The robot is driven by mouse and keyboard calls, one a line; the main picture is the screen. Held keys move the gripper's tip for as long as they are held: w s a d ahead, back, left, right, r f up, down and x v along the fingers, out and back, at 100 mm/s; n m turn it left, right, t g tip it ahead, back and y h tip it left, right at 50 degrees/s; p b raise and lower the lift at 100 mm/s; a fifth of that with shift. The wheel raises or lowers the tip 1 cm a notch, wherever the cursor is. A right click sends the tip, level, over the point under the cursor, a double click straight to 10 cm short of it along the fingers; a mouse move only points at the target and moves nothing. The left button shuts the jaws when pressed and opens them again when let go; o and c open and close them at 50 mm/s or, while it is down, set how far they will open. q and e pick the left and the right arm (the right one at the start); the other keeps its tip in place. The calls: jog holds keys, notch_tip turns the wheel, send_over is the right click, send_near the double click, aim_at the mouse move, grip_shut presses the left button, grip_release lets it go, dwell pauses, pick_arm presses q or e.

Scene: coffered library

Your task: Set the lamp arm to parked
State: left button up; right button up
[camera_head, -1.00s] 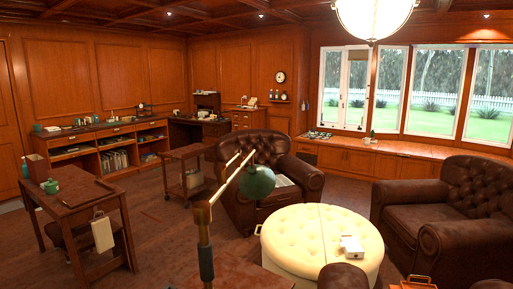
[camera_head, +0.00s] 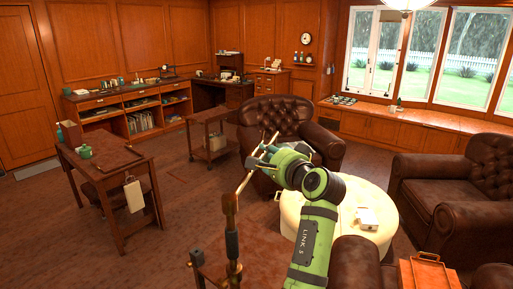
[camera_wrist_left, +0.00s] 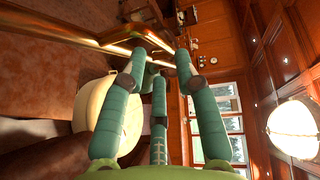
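The brass desk lamp's post (camera_head: 232,228) stands upright in the foreground of the head view. Its thin brass arm (camera_head: 245,181) slopes up and right from the post top. My left gripper (camera_head: 262,158) is at the far end of the lamp arm. My green left arm hides what lies behind it, and I cannot make out the green lampshade. In the left wrist view the brass lamp arm (camera_wrist_left: 90,41) crosses the top, just beyond the teal fingertips (camera_wrist_left: 161,58). The fingers are spread with a gap between them. My right gripper is not in view.
A round cream ottoman (camera_head: 376,190) with a white object (camera_head: 368,217) on it stands behind my arm. Leather armchairs (camera_head: 275,118) stand behind and at right (camera_head: 450,195). A wooden desk (camera_head: 105,165) is at left. Open floor lies between desk and lamp.

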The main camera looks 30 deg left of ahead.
aim_at(256, 150)
pick_arm(q)
jog(key=p+x, duration=0.3)
jog(key=x, duration=0.3)
jog(key=shift+w+a+f, duration=0.1)
jog(key=shift+w+a, duration=0.05)
jog(key=shift+a, duration=0.1)
grip_shut()
